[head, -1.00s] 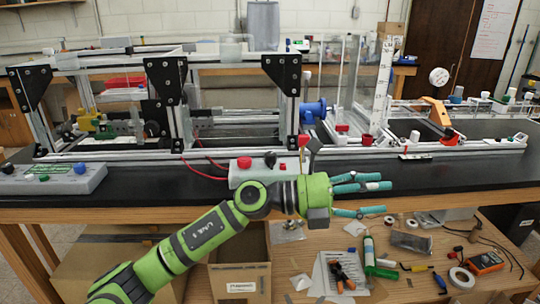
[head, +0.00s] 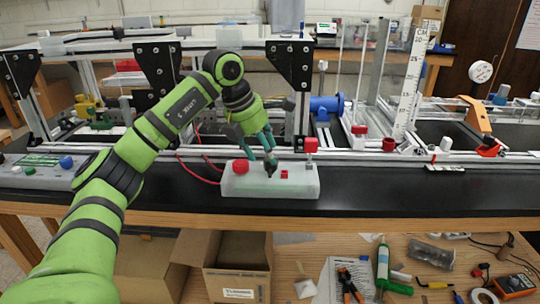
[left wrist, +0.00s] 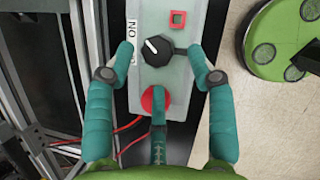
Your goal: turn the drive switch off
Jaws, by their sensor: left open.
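The drive switch is a black rotary knob (left wrist: 157,48) with a white mark on a pale control box (left wrist: 172,80). In the left wrist view the mark points to the upper left, toward a white "ON" label (left wrist: 131,40). A red round button (left wrist: 155,98) and a red square frame (left wrist: 178,19) are on the same box. My left gripper (left wrist: 162,55) is open, with a finger on each side of the knob and a third over the red button.
A second box with coloured buttons (head: 45,172) lies at the left of the black bench. The metal extrusion frame (head: 160,65) stands behind the arm. A red-topped post (head: 311,146) stands close right of the gripper. The black bench front (head: 400,190) is clear.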

